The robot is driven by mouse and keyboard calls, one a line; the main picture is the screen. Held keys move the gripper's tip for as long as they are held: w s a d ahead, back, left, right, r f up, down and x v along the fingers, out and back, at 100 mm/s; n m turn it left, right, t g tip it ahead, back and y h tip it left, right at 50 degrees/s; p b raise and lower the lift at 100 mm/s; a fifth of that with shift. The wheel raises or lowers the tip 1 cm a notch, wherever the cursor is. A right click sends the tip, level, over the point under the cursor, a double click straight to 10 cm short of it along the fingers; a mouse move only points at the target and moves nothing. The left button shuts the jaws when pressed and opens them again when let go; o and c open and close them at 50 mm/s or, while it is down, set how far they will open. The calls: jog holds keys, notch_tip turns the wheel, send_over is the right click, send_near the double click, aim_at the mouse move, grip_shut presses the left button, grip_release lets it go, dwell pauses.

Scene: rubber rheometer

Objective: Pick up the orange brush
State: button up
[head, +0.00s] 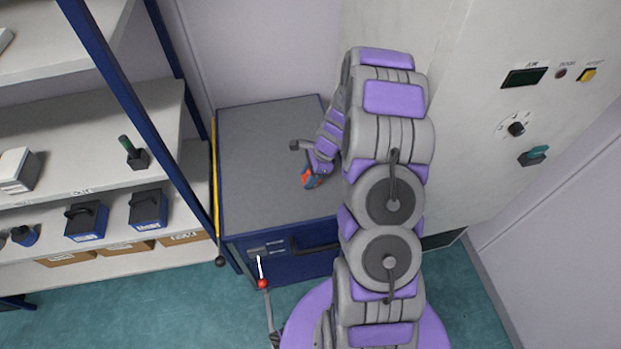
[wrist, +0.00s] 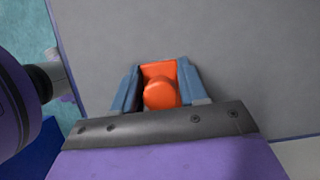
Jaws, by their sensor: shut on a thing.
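The orange brush (wrist: 161,88) is between the two blue-grey fingers of my gripper (wrist: 156,88) in the wrist view. The fingers touch it from both sides, and its lower part is hidden behind the gripper's dark edge. I cannot tell whether the brush still touches the cabinet top.
A blue-framed shelf (head: 90,141) with dark blue boxes and a green-handled tool (head: 133,153) stands at the left. A pale control panel (head: 535,110) is at the right. A red-knobbed lever (head: 263,283) stands before the cabinet. The cabinet top's left part is clear.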

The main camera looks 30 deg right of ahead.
aim_at(307, 174)
jog(key=c, duration=0.3)
jog(key=shift+r, duration=0.1)
jog(key=shift+c, duration=0.2)
jog(key=shift+r+p, duration=0.3)
jog(key=shift+r, duration=0.3)
jog(key=shift+s+r+p, duration=0.2)
jog(key=shift+r+p, duration=0.05)
jog(key=shift+r, duration=0.35)
jog(key=shift+s+r+p, duration=0.15)
jog(key=shift+r+p, duration=0.05)
jog(key=shift+r, duration=0.4)
jog(key=s+r+p, duration=0.1)
jog(key=s+p, duration=0.1)
jog(key=s, duration=1.3)
jog(key=shift+s, duration=0.15)
jog(key=shift+d+r, duration=0.1)
jog(key=o, duration=0.5)
jog(key=c, duration=0.3)
jog(key=shift+c, duration=0.2)
